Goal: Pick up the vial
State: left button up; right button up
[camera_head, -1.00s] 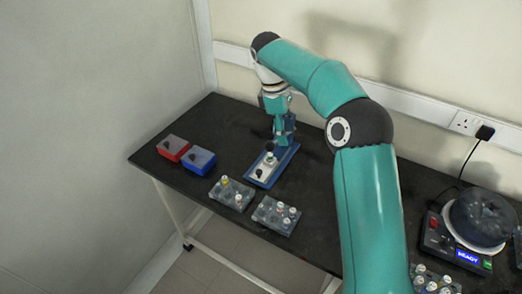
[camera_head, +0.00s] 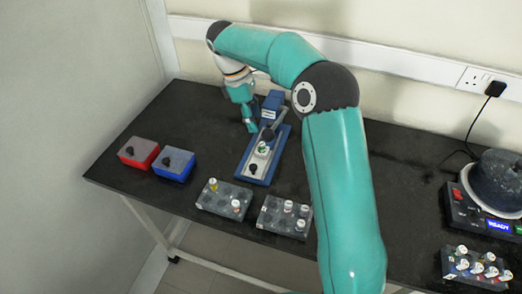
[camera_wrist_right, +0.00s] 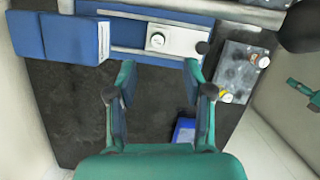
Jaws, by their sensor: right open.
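A white-capped vial (camera_head: 263,148) with some green on it stands upright on the white plate of a blue-framed device (camera_head: 242,175) in the head view. In the right wrist view the vial (camera_wrist_right: 157,40) shows from above, past my fingers. My right gripper (camera_head: 249,124) is just left of the device, behind and left of the vial. In the wrist view its two fingers (camera_wrist_right: 160,95) are apart with nothing between them. My left gripper is not in view.
Two racks with several vials (camera_head: 224,198) (camera_head: 284,216) stand in front of the device. A red box (camera_head: 138,152) and a blue box (camera_head: 174,163) are at left. Another rack (camera_head: 475,268) and a round-topped machine (camera_head: 490,190) are at right. The back left of the table is clear.

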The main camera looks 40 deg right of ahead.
send_over(262, 143)
jog(key=a, duration=0.1)
notch_tip(262, 143, down, 4)
jog(key=f, duration=0.1)
jog(key=shift+w+x, duration=0.25)
jog(key=shift+x, duration=0.95)
jog(key=shift+w+x, duration=0.25)
jog(key=shift+x, duration=0.9)
jog(key=shift+f, duration=0.15)
jog(key=shift+w, duration=0.1)
grip_shut()
